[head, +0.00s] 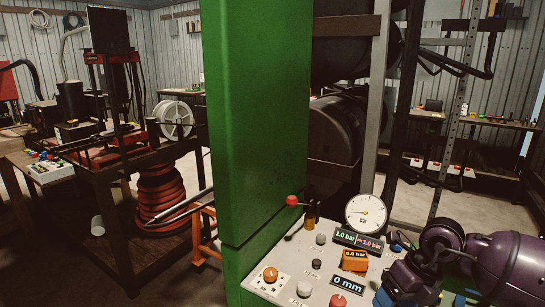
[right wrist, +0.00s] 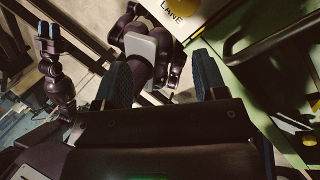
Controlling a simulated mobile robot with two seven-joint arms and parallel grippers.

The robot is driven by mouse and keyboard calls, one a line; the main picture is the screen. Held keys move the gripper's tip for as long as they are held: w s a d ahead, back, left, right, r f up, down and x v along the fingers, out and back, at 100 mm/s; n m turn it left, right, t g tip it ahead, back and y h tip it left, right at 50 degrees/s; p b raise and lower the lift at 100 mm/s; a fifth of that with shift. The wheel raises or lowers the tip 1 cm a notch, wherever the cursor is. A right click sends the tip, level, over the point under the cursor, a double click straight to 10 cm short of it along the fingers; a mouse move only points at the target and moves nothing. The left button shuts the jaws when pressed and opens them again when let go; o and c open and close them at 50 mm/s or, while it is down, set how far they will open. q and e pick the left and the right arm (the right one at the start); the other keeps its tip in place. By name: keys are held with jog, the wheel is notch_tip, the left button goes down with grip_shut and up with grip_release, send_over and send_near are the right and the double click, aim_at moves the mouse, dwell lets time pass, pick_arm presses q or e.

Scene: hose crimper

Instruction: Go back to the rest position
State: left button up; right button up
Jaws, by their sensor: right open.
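My right arm (head: 505,265) enters the head view at the lower right, in front of the control panel (head: 300,255). In the right wrist view my right gripper (right wrist: 161,80) has its two dark blue fingers wide apart, with nothing held between them. What appears to be my left gripper (right wrist: 48,31) shows small at the upper left of the right wrist view, with blue tips. Whether it is open or shut is too small to tell. It does not show in the head view.
The panel carries a round gauge (head: 366,213), a red-knobbed lever (head: 292,201), an orange button (head: 270,274) and a "0 mm" display (head: 347,283). A tall green column (head: 258,120) stands beside it. A workbench (head: 95,180) with a hose reel is at left.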

jog(key=s+a+r+m+t+y, duration=0.15)
jog(key=s+a+y, duration=0.25)
jog(key=a+y, duration=0.65)
notch_tip(320, 180, up, 8)
jog(key=a+m+t+y, duration=0.3)
jog(key=m+t, duration=0.7)
jog(key=t, duration=0.1)
jog(key=s+d+f+m+t+h, duration=0.1)
jog(key=d+f+m+t+h, duration=0.1)
jog(key=d+f+m+h, duration=0.6)
jog(key=s+d+f+m+t+h, duration=0.1)
jog(key=d+f+m+h, duration=0.1)
jog(key=d+m+h, duration=0.8)
jog(key=s+a+f+m+g, duration=0.1)
jog(key=s+f+m+g, duration=0.45)
jog(key=s, duration=0.45)
jog(key=s+f+m+g, duration=0.4)
jog(key=s+f+g, duration=0.25)
jog(key=s, duration=0.25)
pick_arm(q)
jog(key=shift+w+r, duration=0.1)
pick_arm(e)
jog(key=w+f+t, duration=0.7)
jog(key=f+t, duration=0.1)
jog(key=f, duration=0.2)
jog(key=shift+a+n, duration=0.25)
jog(key=shift+n, duration=0.15)
